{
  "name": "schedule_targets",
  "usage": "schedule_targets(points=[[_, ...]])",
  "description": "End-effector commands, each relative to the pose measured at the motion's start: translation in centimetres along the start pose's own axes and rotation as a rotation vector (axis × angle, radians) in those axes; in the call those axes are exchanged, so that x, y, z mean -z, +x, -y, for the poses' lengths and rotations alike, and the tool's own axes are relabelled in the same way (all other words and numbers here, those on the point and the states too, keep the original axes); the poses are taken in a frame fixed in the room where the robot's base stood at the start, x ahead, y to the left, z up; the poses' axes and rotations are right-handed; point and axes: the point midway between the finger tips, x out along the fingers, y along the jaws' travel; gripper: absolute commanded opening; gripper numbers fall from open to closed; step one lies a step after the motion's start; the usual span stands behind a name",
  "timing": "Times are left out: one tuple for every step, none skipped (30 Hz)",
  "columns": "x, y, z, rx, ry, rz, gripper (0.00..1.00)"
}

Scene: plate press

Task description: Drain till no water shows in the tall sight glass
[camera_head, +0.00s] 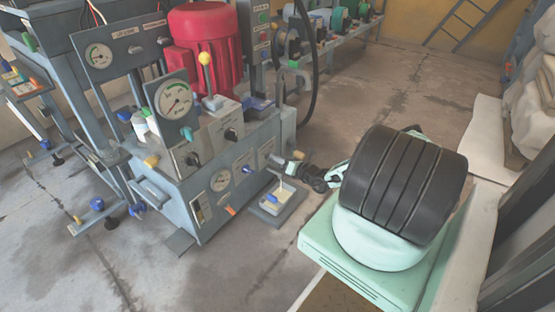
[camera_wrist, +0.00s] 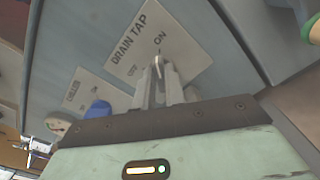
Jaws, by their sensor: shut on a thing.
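In the wrist view, my gripper (camera_wrist: 160,85) is shut on the small pale drain tap handle (camera_wrist: 157,63) in front of the "DRAIN TAP" plate (camera_wrist: 125,42). The handle's tip points up near the "ON" mark; its lower part is hidden between the fingers. In the head view, my gripper (camera_head: 297,162) is at the right side of the grey press unit, and the tap is too small to make out.
A shallow tray (camera_head: 279,202) with a blue item sits on the floor below my gripper. A blue knob (camera_wrist: 98,109) is left of the tap.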

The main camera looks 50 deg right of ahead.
Motion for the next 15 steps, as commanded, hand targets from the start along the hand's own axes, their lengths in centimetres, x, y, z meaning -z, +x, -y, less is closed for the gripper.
schedule_targets(points=[[0.24,-0.13,0.06,0.001,0.028,-0.004,0.0],[0.24,-0.13,0.07,0.001,0.044,-0.004,0.0],[0.25,-0.13,0.08,0.001,0.065,-0.004,0.0],[0.25,-0.13,0.09,0.001,0.08,-0.004,0.0],[0.25,-0.13,0.09,0.001,0.093,-0.004,0.0],[0.25,-0.13,0.1,0.001,0.109,-0.004,0.0],[0.25,-0.13,0.11,0.001,0.12,-0.004,0.0],[0.25,-0.13,0.11,0.001,0.129,-0.004,0.0],[0.25,-0.13,0.12,0.001,0.141,-0.004,0.0],[0.25,-0.13,0.12,0.001,0.148,-0.004,0.0],[0.25,-0.13,0.12,0.001,0.154,-0.004,0.0],[0.25,-0.13,0.13,0.001,0.161,-0.005,0.0],[0.26,-0.13,0.13,0.001,0.165,-0.005,0.0],[0.26,-0.13,0.13,0.001,0.169,-0.005,0.0],[0.26,-0.13,0.13,0.001,0.173,-0.005,0.0]])
